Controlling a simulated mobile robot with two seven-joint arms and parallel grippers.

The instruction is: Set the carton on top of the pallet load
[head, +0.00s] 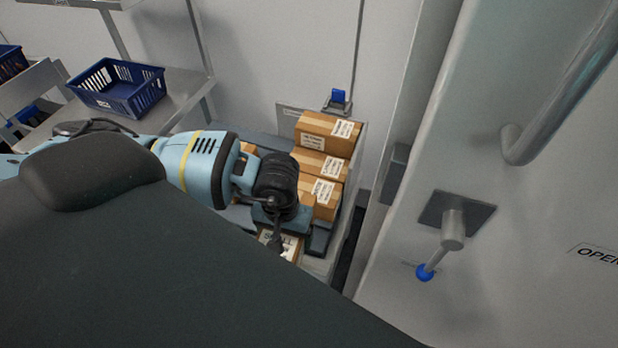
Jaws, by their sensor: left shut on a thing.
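My left arm reaches in from the left, and its dark gripper (280,228) points down at the front of the pallet load. The gripper is shut on a carton (290,248) with a white printed label. Most of this carton is hidden behind the gripper and my own dark body, so I cannot tell whether it touches anything below. The pallet load is a stack of brown taped cartons (325,138) with white labels, just behind and right of the gripper. Part of the stack is hidden by my arm. My right gripper is not in view.
A blue crate (118,88) stands on a grey metal shelf (185,100) at the left. A big pale door (520,200) with a handle (452,232) stands close on the right of the load. A wall is behind the stack.

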